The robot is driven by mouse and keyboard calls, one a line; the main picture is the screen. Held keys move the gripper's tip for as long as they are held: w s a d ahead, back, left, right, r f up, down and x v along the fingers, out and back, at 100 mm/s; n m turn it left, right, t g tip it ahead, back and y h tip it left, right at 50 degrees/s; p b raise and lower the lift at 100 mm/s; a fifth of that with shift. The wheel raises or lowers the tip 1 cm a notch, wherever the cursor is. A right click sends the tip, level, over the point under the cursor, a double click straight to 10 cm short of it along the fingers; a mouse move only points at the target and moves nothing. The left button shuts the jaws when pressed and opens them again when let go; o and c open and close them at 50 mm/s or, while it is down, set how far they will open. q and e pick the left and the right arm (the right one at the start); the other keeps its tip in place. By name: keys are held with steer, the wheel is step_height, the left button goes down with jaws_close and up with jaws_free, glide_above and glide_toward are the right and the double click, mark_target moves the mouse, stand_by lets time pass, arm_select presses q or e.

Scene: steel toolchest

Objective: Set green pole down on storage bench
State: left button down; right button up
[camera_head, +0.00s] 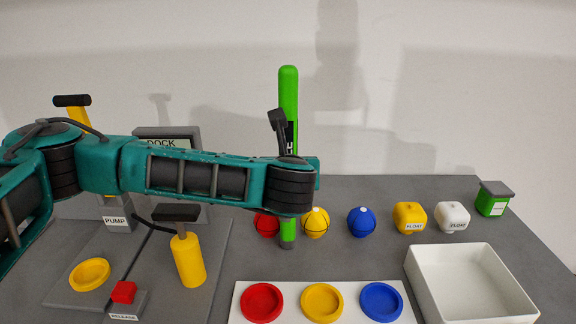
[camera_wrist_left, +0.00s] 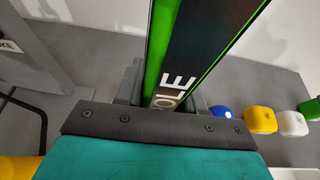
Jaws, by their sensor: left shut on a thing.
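The green pole (camera_head: 288,90) stands upright in the head view, with a dark label on its side. My left gripper (camera_wrist_left: 165,98) is shut on the pole, which rises between its fingers in the wrist view (camera_wrist_left: 158,45). In the head view my teal left arm hides the pole's middle and most of the gripper. The pole's lower end shows below my wrist, in front of the grey bench top (camera_head: 370,262). I cannot tell whether it touches the bench. My right gripper is not in view.
Red (camera_head: 266,224), yellow (camera_head: 315,223) and blue (camera_head: 361,221) balls stand close around and right of the pole. Yellow (camera_head: 410,217) and white (camera_head: 453,217) floats and a white tray (camera_head: 409,262) are further right. A plate with coloured discs (camera_head: 322,302) lies in front. Pump gear (camera_head: 187,260) stands left.

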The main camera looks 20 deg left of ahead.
arm_select(q)
steer(key=shift+f+b, duration=0.2)
steer(key=shift+b, duration=0.1)
steer(key=c, duration=1.1)
jaws_free()
steer(key=shift+c, duration=0.2)
steer(key=o, duration=0.5)
steer(key=shift+c, duration=0.2)
steer(key=shift+r, duration=0.1)
